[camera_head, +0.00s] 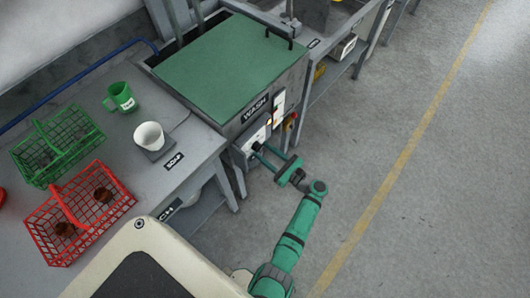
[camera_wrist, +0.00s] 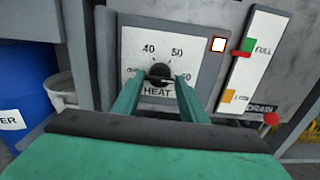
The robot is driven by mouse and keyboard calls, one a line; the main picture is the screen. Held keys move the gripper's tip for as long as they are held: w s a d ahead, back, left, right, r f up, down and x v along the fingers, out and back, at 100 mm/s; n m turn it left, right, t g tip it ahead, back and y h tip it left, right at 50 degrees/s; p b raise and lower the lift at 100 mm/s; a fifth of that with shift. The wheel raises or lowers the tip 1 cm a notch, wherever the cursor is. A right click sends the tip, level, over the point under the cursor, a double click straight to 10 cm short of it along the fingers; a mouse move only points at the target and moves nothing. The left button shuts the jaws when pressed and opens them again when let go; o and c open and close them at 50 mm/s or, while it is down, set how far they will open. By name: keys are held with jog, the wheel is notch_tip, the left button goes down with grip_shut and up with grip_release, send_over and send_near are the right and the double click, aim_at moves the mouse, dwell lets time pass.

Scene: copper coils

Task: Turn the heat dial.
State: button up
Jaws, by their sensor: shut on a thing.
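The heat dial (camera_wrist: 160,72) is a black knob on a pale plate marked HEAT, with 40 and 50 readable above it in the wrist view. The lower numbers are partly hidden by my fingers. My gripper (camera_wrist: 159,80) reaches the dial with its two green fingers on either side of the knob and is shut on it. In the head view, my gripper (camera_head: 256,150) is at the front panel of the wash unit (camera_head: 215,65), below the WASH label. The dial itself is mostly hidden there by the fingers.
A red knob (camera_wrist: 271,119) sits by the DRAIN label. A blue barrel (camera_wrist: 25,85) stands at left. The floor (camera_head: 430,180) right of my arm is clear.

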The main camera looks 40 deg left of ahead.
jog(key=o, duration=1)
jog(key=shift+o, duration=0.2)
jog(key=shift+d, duration=0.1)
jog(key=d, duration=1)
jog(key=shift+s+d, duration=0.25)
jog(key=shift+s, duration=0.2)
